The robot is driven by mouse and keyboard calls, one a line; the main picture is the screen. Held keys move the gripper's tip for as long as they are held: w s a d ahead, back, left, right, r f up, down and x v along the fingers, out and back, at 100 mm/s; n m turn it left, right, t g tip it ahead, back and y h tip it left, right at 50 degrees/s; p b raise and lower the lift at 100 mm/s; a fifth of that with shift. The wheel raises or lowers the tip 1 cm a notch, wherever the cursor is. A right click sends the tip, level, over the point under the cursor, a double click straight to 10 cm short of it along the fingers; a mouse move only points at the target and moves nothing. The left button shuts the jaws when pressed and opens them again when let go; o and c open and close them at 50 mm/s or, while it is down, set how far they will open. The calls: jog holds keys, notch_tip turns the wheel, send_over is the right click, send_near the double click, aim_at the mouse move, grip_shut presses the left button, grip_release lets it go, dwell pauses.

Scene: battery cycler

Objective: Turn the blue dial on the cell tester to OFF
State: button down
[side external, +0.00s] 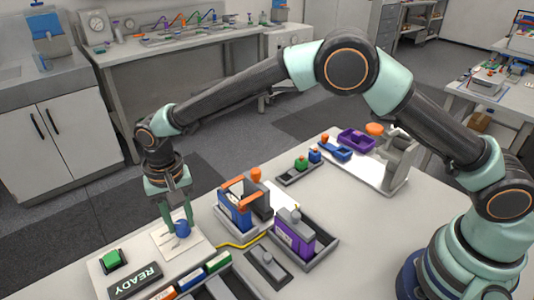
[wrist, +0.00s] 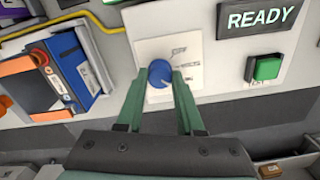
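The blue dial (wrist: 160,73) sits on a pale square plate (wrist: 152,48) on the cell tester, with small printed labels too blurred to read. A light mark shows on the dial's lower right in the wrist view. My gripper (wrist: 161,76) has its two green fingers apart, one on each side of the dial; I cannot tell whether they touch it. In the side view my gripper (side external: 178,220) points down at the dial (side external: 183,229), its fingertips close to it. The tester also has a READY display (wrist: 257,18) and a green button (wrist: 266,68).
A blue battery with an orange handle (side external: 235,210) stands near the dial, and a purple one (side external: 294,236) sits in a grey tray behind it. A yellow cable (side external: 240,245) runs from the tester. Several coloured cells (side external: 191,277) lie in front.

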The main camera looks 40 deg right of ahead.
jog(key=shift+n, duration=0.4)
jog(key=n, duration=0.3)
jog(key=shift+r+n, duration=0.1)
jog(key=shift+n, duration=0.2)
jog(key=n, duration=0.3)
jog(key=shift+n, duration=0.3)
jog(key=n, duration=0.4)
jog(key=shift+w, duration=0.1)
jog(key=shift+n, duration=1.9)
jog(key=c, duration=0.5)
grip_release()
